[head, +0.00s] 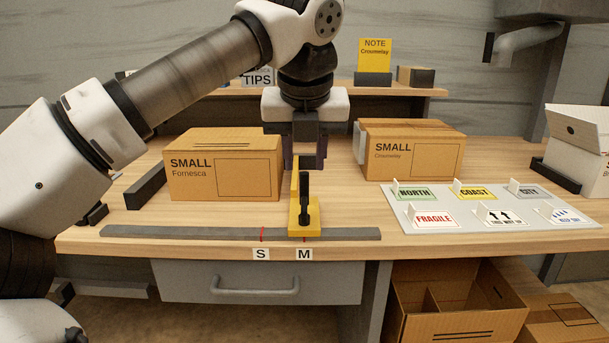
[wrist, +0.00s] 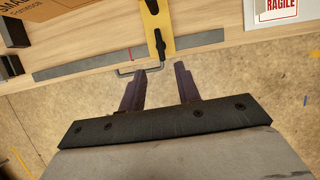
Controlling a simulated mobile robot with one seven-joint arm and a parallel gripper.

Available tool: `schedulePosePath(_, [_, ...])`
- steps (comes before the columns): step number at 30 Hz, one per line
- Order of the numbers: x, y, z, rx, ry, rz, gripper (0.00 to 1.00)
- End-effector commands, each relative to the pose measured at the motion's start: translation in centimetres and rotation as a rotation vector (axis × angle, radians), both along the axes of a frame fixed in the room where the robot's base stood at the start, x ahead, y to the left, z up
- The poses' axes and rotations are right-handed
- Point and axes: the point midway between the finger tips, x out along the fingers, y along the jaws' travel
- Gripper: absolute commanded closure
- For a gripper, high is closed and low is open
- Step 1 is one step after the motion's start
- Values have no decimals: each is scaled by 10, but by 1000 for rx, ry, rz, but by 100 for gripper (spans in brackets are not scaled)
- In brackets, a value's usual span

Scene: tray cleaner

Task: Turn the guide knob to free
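The yellow guide (head: 296,222) sits on the grey rail (head: 190,233) at the M mark, near the bench's front edge. Its black knob (head: 304,200) shows as a bar running up the picture, roughly across the rail. In the wrist view the guide (wrist: 166,21) and the dark knob (wrist: 159,44) lie beyond my fingertips. My gripper (head: 306,164) points down and shows just above the knob in the head view. Its dark fingers (wrist: 159,68) are apart with nothing between them. The exact gap to the knob is hard to tell.
Small cartons stand left (head: 224,166) and right (head: 412,150) of my gripper. A label board (head: 420,228) lies at the right. A dark block (head: 145,186) is at the left. A drawer handle (head: 254,288) juts out below the rail.

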Motion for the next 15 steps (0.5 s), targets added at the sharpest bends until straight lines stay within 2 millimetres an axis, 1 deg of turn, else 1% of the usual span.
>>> schedulePosePath(1, [-3, -1, 9, -1, -1, -1, 67])
schedulePosePath(3, [-6, -1, 16, 0, -1, -2, 67])
schedulePosePath(6, [-9, -1, 22, -1, 1, -1, 67])
schedulePosePath(15, [-10, 0, 24, 0, 1, -1, 67])
